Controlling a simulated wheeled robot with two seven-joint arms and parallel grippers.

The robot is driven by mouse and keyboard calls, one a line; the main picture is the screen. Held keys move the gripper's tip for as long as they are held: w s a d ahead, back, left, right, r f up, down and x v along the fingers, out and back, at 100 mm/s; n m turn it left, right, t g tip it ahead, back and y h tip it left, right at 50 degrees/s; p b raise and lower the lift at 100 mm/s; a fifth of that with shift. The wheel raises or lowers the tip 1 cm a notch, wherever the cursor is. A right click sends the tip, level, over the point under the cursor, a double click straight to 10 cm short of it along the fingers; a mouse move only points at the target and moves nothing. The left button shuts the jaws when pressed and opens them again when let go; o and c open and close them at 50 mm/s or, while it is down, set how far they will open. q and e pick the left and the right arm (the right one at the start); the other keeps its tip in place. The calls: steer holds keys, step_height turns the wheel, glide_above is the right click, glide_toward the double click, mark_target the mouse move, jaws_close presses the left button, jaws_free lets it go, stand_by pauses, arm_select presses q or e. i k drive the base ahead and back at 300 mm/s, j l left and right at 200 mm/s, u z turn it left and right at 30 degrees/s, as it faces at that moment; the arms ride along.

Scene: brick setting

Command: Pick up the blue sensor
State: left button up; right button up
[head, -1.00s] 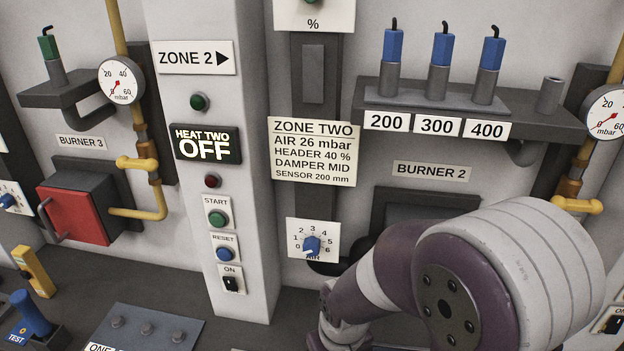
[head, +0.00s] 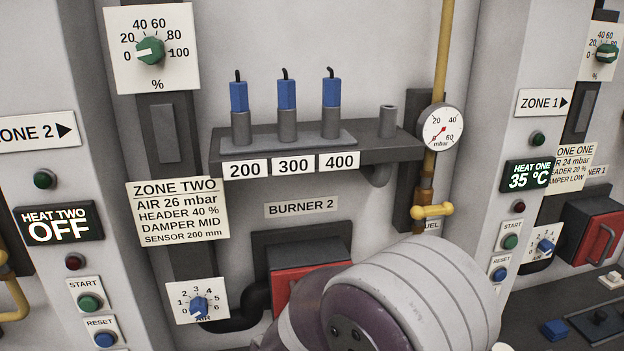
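Three blue sensors with black tips stand upright in grey holders on the grey shelf (head: 372,157) in the head view. The left blue sensor (head: 238,97) is above the label 200, the middle one (head: 286,95) above 300, and the right one (head: 331,93) above 400. An empty grey socket (head: 387,121) stands at the shelf's right end. The Zone Two card (head: 178,211) reads SENSOR 200 mm. One of my arms fills the bottom centre, below the shelf and apart from the sensors. Neither gripper shows.
A gauge (head: 440,127) and yellow pipe (head: 437,70) rise right of the shelf. The red Burner 2 door (head: 305,281) is partly hidden behind my arm. Pillars with panels flank the bay; the left display (head: 59,224) reads HEAT TWO OFF. Space above the sensors is clear.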

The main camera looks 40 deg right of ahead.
mark_target(239, 92)
steer(key=z, duration=1.2)
